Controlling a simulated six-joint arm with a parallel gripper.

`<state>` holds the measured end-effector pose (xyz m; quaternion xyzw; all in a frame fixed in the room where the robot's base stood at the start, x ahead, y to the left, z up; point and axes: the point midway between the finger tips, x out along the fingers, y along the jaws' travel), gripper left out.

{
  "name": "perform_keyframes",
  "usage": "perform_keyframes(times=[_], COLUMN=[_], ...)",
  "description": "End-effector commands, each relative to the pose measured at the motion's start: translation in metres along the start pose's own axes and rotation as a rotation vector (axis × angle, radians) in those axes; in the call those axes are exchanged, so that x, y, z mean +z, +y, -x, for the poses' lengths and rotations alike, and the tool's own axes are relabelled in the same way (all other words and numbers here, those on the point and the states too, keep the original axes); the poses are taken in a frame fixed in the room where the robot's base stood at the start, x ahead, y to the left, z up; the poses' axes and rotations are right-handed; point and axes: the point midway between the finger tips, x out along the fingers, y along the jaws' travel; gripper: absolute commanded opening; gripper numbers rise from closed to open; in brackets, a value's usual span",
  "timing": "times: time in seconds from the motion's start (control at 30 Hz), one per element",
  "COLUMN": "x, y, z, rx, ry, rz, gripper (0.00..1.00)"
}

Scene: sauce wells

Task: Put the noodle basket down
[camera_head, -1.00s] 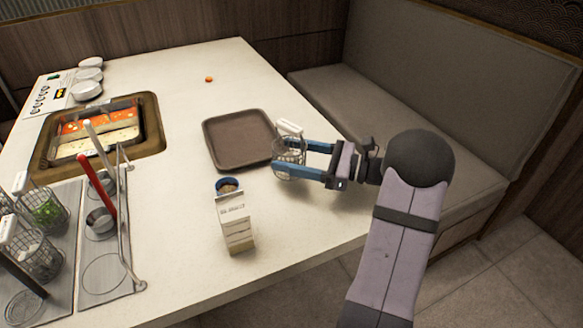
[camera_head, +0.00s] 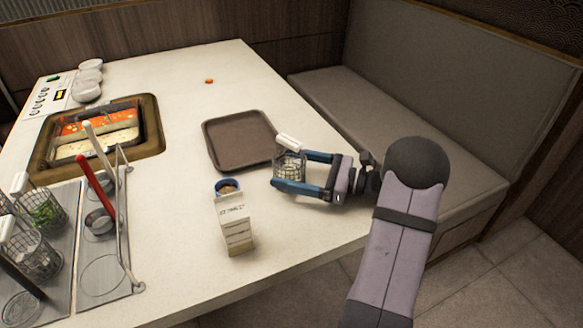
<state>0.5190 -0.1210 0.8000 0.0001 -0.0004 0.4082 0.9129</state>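The noodle basket (camera_head: 290,167) is a small wire-mesh basket with a white handle on top, upright at the right side of the table, just right of the tray's lower right corner. It appears to stand on the tabletop, but its bottom edge is partly hidden. My gripper (camera_head: 291,171) reaches in from the right, low over the table, with its two blue fingers on either side of the basket. The fingers look spread apart around it. Whether either finger touches the mesh is too small to tell.
A brown tray (camera_head: 212,152) lies left of the basket. A white carton (camera_head: 236,228) and a small blue cup (camera_head: 227,187) stand at the front left. A hot pot (camera_head: 152,125) and a rack (camera_head: 66,265) with mesh baskets are farther left. The table's right edge is close.

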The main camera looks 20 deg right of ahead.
Motion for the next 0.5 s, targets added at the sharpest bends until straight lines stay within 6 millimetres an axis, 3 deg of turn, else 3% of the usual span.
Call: perform_keyframes(times=[0.27, 0.5], x=[0.002, 0.002], y=[0.0, -0.001], z=[0.001, 0.025], rx=[0.0, -0.004], ry=[0.0, 0.0], rz=[0.001, 0.001], gripper=[0.83, 0.83])
